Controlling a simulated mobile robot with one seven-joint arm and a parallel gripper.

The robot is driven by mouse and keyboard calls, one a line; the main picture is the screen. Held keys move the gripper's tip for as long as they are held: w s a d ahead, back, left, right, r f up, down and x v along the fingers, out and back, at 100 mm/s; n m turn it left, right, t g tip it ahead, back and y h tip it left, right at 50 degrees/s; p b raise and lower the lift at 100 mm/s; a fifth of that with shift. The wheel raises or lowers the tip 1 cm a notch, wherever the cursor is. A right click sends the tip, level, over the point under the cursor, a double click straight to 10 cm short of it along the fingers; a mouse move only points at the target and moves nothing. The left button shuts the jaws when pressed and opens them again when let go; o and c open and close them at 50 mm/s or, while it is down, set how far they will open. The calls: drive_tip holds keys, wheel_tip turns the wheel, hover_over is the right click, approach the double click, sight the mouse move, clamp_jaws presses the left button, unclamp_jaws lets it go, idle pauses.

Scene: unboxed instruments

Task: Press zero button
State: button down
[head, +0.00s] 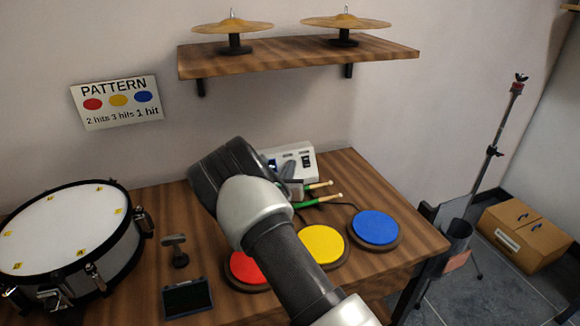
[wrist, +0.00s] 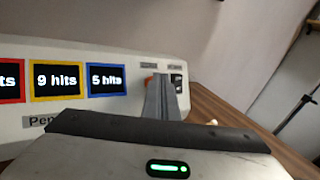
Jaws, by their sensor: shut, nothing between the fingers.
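A white counter box (head: 300,160) stands at the back of the wooden table, partly hidden behind my arm in the head view. In the wrist view, the white counter box (wrist: 115,57) shows a yellow-framed display reading "9 hits" (wrist: 56,80), a blue-framed one reading "5 hits" (wrist: 106,79) and a cut-off red-framed one. To their right are two small labels, too small to read, and a black switch (wrist: 177,82). My gripper (wrist: 160,78) is shut and empty, its fingertips in front of the area under the left label. A sliver of reddish orange shows beside the fingertips; the rest is hidden.
Red (head: 246,267), yellow (head: 322,244) and blue (head: 374,227) pads lie on the table, with drumsticks (head: 318,203) behind. A drum (head: 70,232) is at left. A shelf (head: 300,58) with two cymbals hangs above. A pattern sign (head: 117,104) is on the wall.

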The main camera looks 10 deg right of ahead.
drive_tip(key=shift+r, duration=0.15)
idle(0.5)
drive_tip(key=shift+s+d+r+p, duration=0.1)
drive_tip(key=shift+s+r+p, duration=0.05)
drive_tip(key=shift+s+p, duration=0.25)
drive_tip(key=shift+r, duration=0.1)
drive_tip(key=s+r+p, duration=0.2)
drive_tip(key=s+p, duration=0.1)
drive_tip(key=s+d+r+p, duration=0.1)
drive_tip(key=p, duration=0.1)
drive_tip(key=shift+s+r, duration=0.1)
drive_tip(key=shift+s, duration=0.25)
idle(0.4)
